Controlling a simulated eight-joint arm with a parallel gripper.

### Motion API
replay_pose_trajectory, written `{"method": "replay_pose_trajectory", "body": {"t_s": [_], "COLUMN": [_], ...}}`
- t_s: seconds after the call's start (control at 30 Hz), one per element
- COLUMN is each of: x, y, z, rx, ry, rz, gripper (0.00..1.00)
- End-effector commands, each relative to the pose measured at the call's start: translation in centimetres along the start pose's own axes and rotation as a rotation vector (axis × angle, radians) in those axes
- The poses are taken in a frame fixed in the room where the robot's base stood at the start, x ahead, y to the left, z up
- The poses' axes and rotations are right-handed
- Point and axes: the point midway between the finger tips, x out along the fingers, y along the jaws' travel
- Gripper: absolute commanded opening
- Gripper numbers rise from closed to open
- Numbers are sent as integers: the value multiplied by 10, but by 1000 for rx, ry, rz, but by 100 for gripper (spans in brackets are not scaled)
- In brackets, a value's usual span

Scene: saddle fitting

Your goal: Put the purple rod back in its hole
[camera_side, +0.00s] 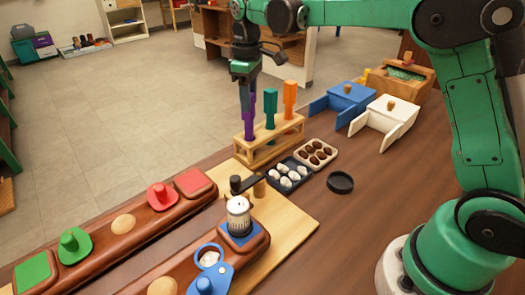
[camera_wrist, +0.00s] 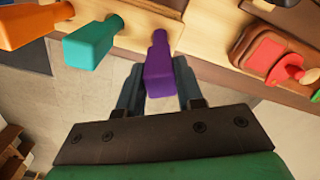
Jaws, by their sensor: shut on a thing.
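The purple rod (camera_side: 249,122) is upright at the left end of the wooden rack (camera_side: 262,155) in the side view, its lower end at the rack's top bar. My gripper (camera_side: 247,90) is shut on its upper part from above. In the wrist view the purple rod (camera_wrist: 158,68) stands between my two fingers, its lower end against the pale wooden rack (camera_wrist: 140,25). I cannot tell how deep its lower end sits in the hole. A teal rod (camera_side: 270,105) and an orange rod (camera_side: 290,98) stand upright in the same rack.
Trays of white and brown egg-shaped pieces (camera_side: 288,173) lie before the rack, beside a black round lid (camera_side: 340,182). Blue and white boxes (camera_side: 385,118) stand to the right. A red-brown base with coloured pieces (camera_side: 120,225) lies to the left.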

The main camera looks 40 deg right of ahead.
Motion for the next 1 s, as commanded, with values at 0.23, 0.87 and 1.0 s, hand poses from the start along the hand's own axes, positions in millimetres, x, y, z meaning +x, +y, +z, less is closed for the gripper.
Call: {"method": "replay_pose_trajectory", "body": {"t_s": [0.23,0.87,1.0], "x": [8,9,8], "y": [0,0,0], "z": [0,0,0], "rx": [0,0,0], "ry": [0,0,0], "rz": [0,0,0], "gripper": [0,68,68]}}
